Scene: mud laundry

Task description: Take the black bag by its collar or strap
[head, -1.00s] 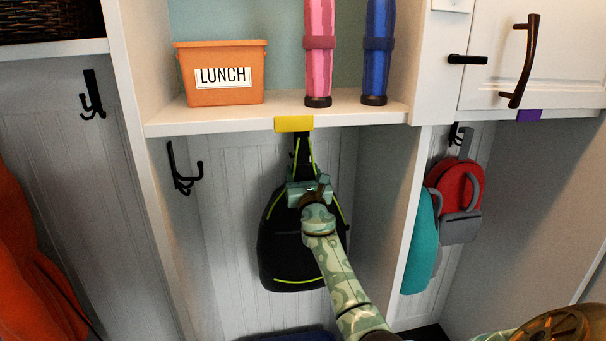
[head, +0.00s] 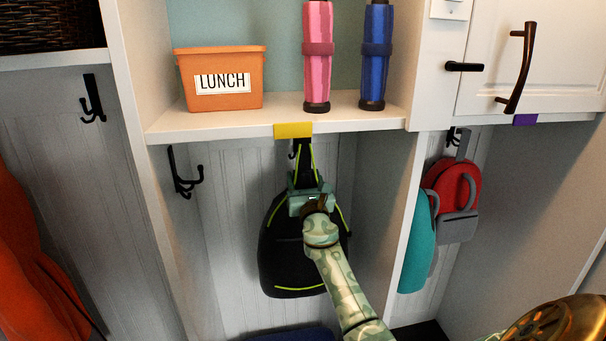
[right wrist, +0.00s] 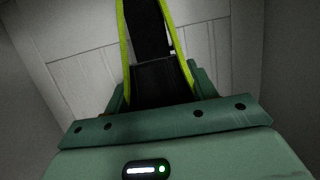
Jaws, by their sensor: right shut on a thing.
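The black bag (head: 283,262) with lime-green piping hangs in the middle cubby below the shelf. Its black strap (head: 303,165) runs up towards a hook (head: 292,154) behind it, mostly hidden. My right gripper (head: 311,190) is at the top of the bag, shut on its collar where the strap begins. In the right wrist view the black strap (right wrist: 148,30) with lime edges rises from between the fingers (right wrist: 160,85). The front of the bag is partly hidden by my right arm. My left gripper is not in view.
The shelf (head: 230,122) above holds an orange LUNCH bin (head: 222,98), a pink bottle (head: 317,80) and a blue bottle (head: 375,70). A yellow tag (head: 292,130) is on its edge. Cubby walls stand on both sides. Red (head: 470,172) and teal (head: 416,250) bags hang at right.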

